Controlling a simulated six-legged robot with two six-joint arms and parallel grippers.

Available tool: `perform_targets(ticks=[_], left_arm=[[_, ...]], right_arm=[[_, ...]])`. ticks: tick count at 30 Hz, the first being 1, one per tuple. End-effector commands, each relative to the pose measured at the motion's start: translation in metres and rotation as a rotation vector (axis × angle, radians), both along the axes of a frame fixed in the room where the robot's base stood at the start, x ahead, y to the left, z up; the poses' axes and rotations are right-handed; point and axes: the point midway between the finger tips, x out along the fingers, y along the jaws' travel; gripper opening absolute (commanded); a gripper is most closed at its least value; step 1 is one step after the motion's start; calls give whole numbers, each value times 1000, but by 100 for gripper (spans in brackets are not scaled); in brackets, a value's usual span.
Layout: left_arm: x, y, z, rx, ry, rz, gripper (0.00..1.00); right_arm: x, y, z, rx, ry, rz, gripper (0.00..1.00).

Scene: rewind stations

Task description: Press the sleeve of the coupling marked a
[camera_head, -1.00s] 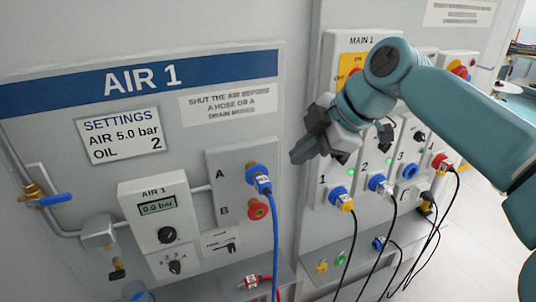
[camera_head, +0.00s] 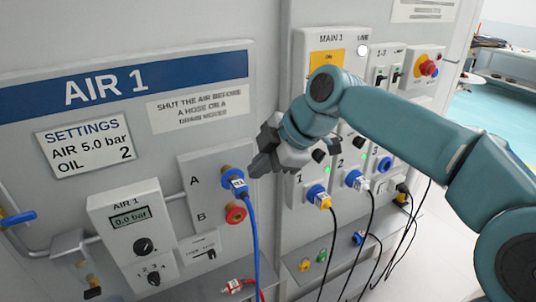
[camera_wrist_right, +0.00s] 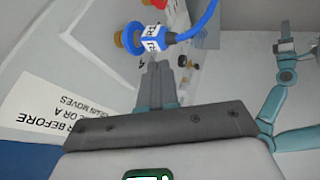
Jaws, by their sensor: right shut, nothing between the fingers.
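The coupling marked A (camera_head: 228,172) has a brass body and a blue sleeve on the upper part of a grey plate. A blue plug with a white label and a blue hose (camera_head: 254,235) sit in it. My right gripper (camera_head: 254,171) is shut and empty, its fingertips just right of coupling A in the head view. In the right wrist view, the closed fingers (camera_wrist_right: 159,70) point toward the blue sleeve (camera_wrist_right: 130,39), close to it. I cannot tell whether they touch. My left gripper is not in view.
Below is coupling B (camera_head: 235,212), red, with no hose. The air unit (camera_head: 128,225) reads 0.0 bar. To the right, the MAIN 1 panel (camera_head: 305,45) has several sockets with cables hanging. A red plug (camera_head: 234,286) lies on the ledge below.

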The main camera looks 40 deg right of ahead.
Motion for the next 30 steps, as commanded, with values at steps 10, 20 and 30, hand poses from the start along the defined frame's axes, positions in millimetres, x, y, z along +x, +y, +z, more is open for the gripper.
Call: perform_targets(ticks=[10,20,30], left_arm=[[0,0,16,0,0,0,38],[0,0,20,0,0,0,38],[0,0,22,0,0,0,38]], right_arm=[[48,4,-32,0,2,-2,0],[64,0,-34,0,-2,-1,0],[72,-2,-33,0,-1,-1,0]])
